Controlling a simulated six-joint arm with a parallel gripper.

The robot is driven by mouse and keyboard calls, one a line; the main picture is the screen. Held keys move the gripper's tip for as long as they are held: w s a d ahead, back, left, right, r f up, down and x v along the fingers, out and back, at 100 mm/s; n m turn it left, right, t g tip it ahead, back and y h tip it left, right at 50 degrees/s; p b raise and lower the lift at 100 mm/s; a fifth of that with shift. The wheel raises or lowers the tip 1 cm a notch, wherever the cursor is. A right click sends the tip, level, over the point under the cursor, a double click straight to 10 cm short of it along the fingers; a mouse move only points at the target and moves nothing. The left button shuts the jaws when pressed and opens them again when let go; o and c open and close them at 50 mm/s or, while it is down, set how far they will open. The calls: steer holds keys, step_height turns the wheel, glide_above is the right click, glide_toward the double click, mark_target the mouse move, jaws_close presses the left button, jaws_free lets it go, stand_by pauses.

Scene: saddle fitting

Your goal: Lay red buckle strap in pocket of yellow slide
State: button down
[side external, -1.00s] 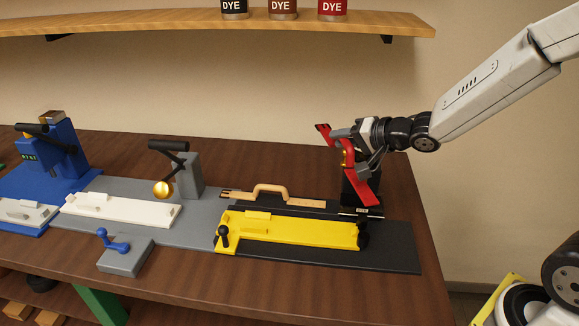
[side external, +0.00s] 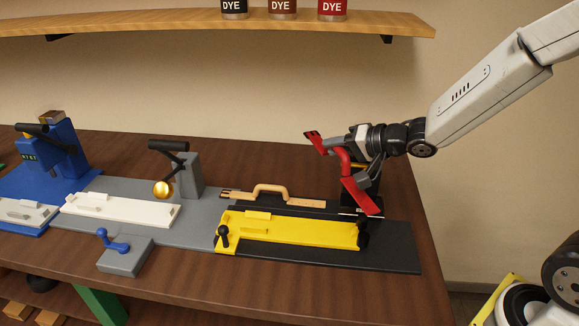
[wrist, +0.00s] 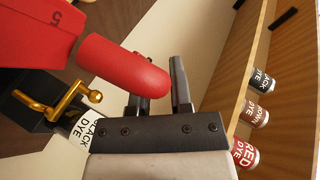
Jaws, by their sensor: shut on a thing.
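The red buckle strap (side external: 356,193) is in my gripper (side external: 352,152), held in the air at the right end of the work area. It is tilted, with one end up to the left and the other down to the right. In the wrist view a rounded red part of the strap (wrist: 125,68) lies between the jaws of my gripper (wrist: 160,90). The yellow slide (side external: 290,232) lies on a black base, below and left of the strap. A black knob stands at its left end. Its pocket looks empty of the strap.
A tan strap with a raised loop (side external: 270,192) lies behind the yellow slide. A white slide (side external: 120,209), a lever press with a gold ball (side external: 163,189) and a blue-handled block (side external: 122,255) stand left. A black stand with brass crank (wrist: 60,105) is near my gripper.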

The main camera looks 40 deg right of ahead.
steer(key=s+a+f+n+g+y, duration=0.4)
steer(key=s+a+n+g, duration=0.1)
steer(key=s+a+n, duration=0.1)
steer(key=s+a+f+n+g+y, duration=0.4)
steer(key=s+a, duration=0.4)
steer(key=a, duration=0.3)
steer(key=f+n+g, duration=0.1)
steer(key=n+g, duration=0.1)
steer(key=shift+f+n+g, duration=0.25)
steer(key=shift+n+g, duration=0.05)
steer(key=shift+n, duration=0.1)
steer(key=shift+w+a+f, duration=0.9)
steer(key=shift+w+f, duration=0.55)
steer(key=shift+w, duration=0.5)
steer(key=shift+w+a+f, duration=0.85)
steer(key=shift+w+f, duration=0.6)
steer(key=shift+w, duration=0.5)
steer(key=shift+w+a+f, duration=0.9)
steer(key=shift+w+f, duration=0.55)
steer(key=shift+w, duration=0.5)
steer(key=shift+w+a+f, duration=0.2)
steer(key=shift+w+f, duration=0.2)
steer(key=shift+f, duration=0.2)
steer(key=shift+w+f, duration=0.1)
steer(key=shift+f, duration=1.25)
